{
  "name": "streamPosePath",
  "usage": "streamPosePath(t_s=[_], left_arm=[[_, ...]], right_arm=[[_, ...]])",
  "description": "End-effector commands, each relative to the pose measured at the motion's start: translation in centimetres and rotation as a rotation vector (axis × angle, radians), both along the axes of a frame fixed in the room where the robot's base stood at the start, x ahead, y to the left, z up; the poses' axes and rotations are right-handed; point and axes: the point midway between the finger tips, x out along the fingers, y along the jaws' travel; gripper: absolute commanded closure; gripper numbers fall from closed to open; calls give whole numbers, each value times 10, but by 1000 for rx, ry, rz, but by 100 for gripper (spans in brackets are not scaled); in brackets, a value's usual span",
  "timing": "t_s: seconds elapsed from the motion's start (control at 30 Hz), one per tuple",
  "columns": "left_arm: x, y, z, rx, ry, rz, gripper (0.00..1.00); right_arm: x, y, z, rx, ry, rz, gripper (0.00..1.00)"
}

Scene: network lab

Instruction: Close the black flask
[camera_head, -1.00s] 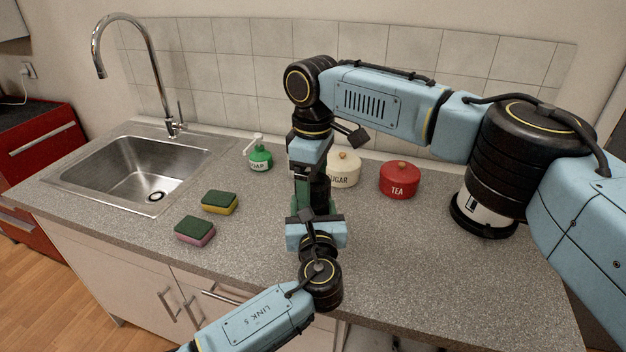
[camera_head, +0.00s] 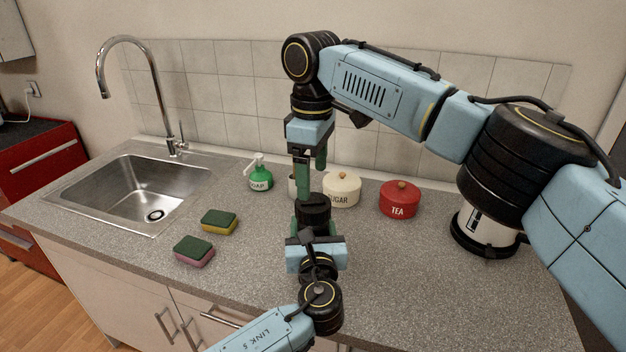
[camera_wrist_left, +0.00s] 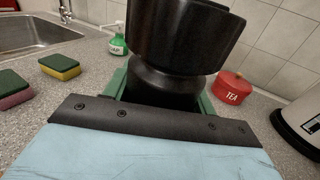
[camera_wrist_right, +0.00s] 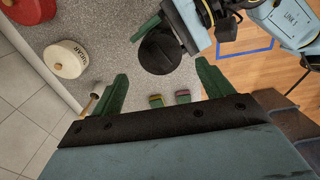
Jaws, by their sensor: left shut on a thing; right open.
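The black flask (camera_head: 313,212) stands upright in my left gripper (camera_head: 317,232), low over the counter in the middle of the head view. The left wrist view shows its wide dark upper part (camera_wrist_left: 184,38) above a narrower neck, between the green fingers. My right gripper (camera_head: 311,178) points down just above the flask, open and empty. In the right wrist view, the flask's round dark top (camera_wrist_right: 160,52) lies beyond the open fingers (camera_wrist_right: 160,90). The top looks covered by a black disc, but I cannot tell whether it is fully closed.
The soap bottle (camera_head: 260,178), sugar pot (camera_head: 341,190) and red tea pot (camera_head: 399,200) stand behind. A pale object beside the sugar pot is mostly hidden. Two sponges (camera_head: 219,222) and the sink (camera_head: 135,190) are left. A white appliance (camera_head: 487,235) stands right; the counter's front right is clear.

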Motion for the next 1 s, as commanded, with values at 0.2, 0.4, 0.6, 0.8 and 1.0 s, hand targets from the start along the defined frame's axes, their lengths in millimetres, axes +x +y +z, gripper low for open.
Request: streamPosePath(t_s=[0.2, 0.4, 0.6, 0.8, 1.0], left_arm=[[0, 0, 0, 1, 1, 0, 100], [0, 0, 0, 1, 1, 0, 100], [0, 0, 0, 1, 1, 0, 100], [0, 0, 0, 1, 1, 0, 100], [0, 0, 0, 1, 1, 0, 100]], right_arm=[[0, 0, 9, -1, 3, -2, 21], [0, -1, 9, -1, 3, -2, 21], [0, -1, -5, -2, 3, -1, 21], [-1, -1, -37, -2, 5, -2, 21], [0, -1, -62, -1, 3, -3, 21]])
